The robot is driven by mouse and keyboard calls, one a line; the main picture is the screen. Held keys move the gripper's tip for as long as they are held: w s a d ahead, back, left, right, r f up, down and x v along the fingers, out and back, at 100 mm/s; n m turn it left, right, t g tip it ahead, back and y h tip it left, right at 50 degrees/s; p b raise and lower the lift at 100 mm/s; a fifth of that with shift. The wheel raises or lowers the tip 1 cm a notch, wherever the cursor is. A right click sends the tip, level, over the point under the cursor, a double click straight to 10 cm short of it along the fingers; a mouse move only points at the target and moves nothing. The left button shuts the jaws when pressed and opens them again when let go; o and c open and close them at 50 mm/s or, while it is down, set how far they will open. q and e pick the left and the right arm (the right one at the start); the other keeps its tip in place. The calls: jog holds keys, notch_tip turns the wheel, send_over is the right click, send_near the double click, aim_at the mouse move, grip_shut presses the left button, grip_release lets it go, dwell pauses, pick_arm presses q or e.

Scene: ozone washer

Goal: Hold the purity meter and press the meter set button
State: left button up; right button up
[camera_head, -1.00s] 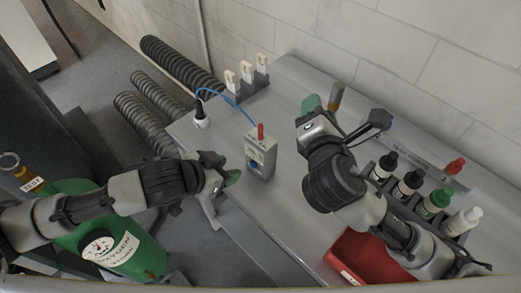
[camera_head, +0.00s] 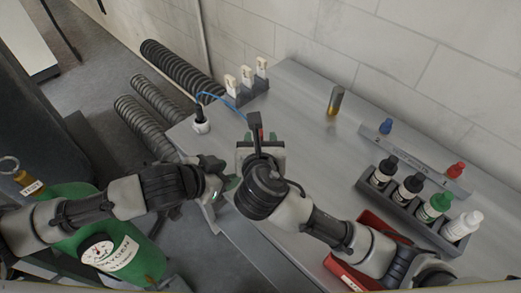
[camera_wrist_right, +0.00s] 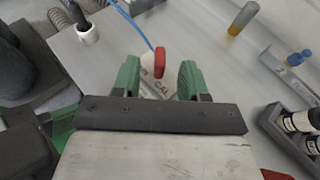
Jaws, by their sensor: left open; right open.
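The purity meter is a grey box on the bench, mostly hidden behind my right gripper in the head view. In the right wrist view the meter (camera_wrist_right: 152,84) shows between the fingers, with a red part (camera_wrist_right: 160,62) on top and the letters "CAL" partly visible. The set button cannot be made out. My right gripper (camera_head: 260,145) is open, with its green fingertips (camera_wrist_right: 158,80) on either side of the meter's top; contact cannot be told. My left gripper (camera_head: 224,182) is open and empty, left of the meter near the bench's front edge.
A rack of bottles (camera_head: 398,210), a red tray (camera_head: 350,273) and an amber vial (camera_head: 335,100) are to the right. White clips (camera_head: 246,78) stand behind. A green oxygen cylinder (camera_head: 135,255) is front left.

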aim_at(260, 131)
jog(key=shift+x, duration=2.45)
grip_shut()
pick_arm(q)
grip_shut()
